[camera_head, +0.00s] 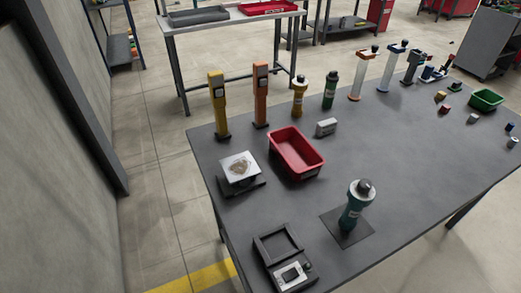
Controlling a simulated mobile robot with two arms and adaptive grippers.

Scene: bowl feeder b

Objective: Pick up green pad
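No flat green pad can be told for certain in the head view. A small green piece (455,87) sits on a dark base near the far right edge of the grey table, too small to make out clearly. A green tray (487,100) stands to the right of it. A teal bottle (353,207) with a grey cap stands upright on a dark square mat (334,232) at the front. A dark green bottle (330,91) stands at the back edge. Neither of my grippers is in view.
The grey table (405,150) has clear room in its middle. A red bin (297,153), a scale with a bright plate (239,167) and a black frame fixture (280,262) stand on the left part. Yellow (218,103) and orange (261,95) upright devices line the back edge.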

